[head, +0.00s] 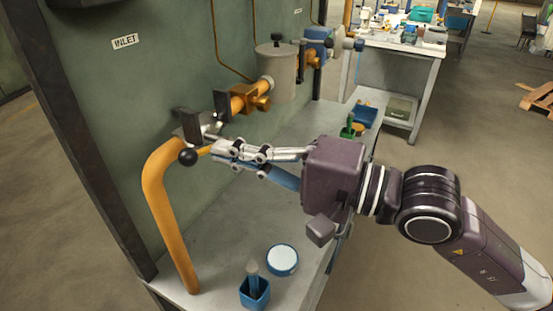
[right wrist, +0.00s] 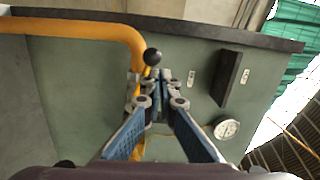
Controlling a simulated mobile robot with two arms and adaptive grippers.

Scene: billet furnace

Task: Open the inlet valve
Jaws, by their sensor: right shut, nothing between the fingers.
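The inlet valve (head: 192,126) sits on the orange pipe (head: 165,205) below the INLET label (head: 124,42). Its lever ends in a black ball knob (head: 188,157), and a short yellow piece shows between the knob and my gripper. My right gripper (head: 218,148) is shut and empty, its fingertips close beside the knob on its right. In the right wrist view the knob (right wrist: 152,57) is just above and left of the closed fingertips (right wrist: 164,76). I cannot tell whether they touch the lever. The fingers partly hide the lever and valve. My left gripper is not in view.
A grey canister (head: 277,72) and more orange fittings line the green panel (head: 175,45). The bench below holds a blue cup (head: 254,292) and a round blue-rimmed white lid (head: 282,260). A round gauge (right wrist: 226,128) shows in the right wrist view.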

